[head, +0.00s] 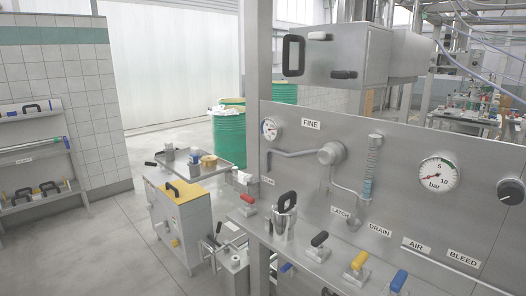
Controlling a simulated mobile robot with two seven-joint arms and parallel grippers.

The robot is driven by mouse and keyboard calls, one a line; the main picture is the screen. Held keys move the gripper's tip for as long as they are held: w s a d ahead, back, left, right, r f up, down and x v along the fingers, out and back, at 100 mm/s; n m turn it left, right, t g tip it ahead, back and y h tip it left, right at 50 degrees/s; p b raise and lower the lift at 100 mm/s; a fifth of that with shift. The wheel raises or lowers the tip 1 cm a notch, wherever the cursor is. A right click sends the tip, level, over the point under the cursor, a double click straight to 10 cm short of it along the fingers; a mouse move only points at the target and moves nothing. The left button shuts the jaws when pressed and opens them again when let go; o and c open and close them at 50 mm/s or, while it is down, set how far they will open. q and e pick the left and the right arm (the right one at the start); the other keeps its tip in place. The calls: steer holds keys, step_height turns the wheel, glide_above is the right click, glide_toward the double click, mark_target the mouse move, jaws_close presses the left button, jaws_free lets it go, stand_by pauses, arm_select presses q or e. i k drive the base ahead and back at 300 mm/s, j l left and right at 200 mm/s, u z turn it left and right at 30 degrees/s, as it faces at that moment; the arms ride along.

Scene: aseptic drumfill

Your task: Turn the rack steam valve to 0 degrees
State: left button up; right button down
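No valve in the head view is legibly marked as the rack steam valve, so I cannot tell which it is. A small label at the panel's left end is too small to read. Neither of my grippers is in view.
The panel carries a bar gauge (438,173), a smaller gauge (270,129) and a black knob (511,191). A steel box (350,55) juts out above it. A yellow-topped cart (180,200) stands left of the ledge. The floor (90,245) at left is clear.

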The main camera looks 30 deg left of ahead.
mark_target(248, 198)
steer(key=i+j, duration=0.2)
steer(key=j, duration=0.35)
steer(key=i+j+z, duration=0.1)
steer(key=j, duration=0.4)
steer(key=i+j, duration=0.2)
steer(key=j, duration=0.35)
steer(key=i+j+z, duration=0.1)
steer(key=j, duration=0.45)
steer(key=i+j, duration=0.25)
steer(key=j, duration=0.3)
steer(key=i+j+z, duration=0.15)
steer(key=j, duration=0.4)
steer(key=i+j, duration=0.1)
steer(key=j, duration=0.45)
steer(key=i+j+z, duration=0.1)
steer(key=j, duration=0.45)
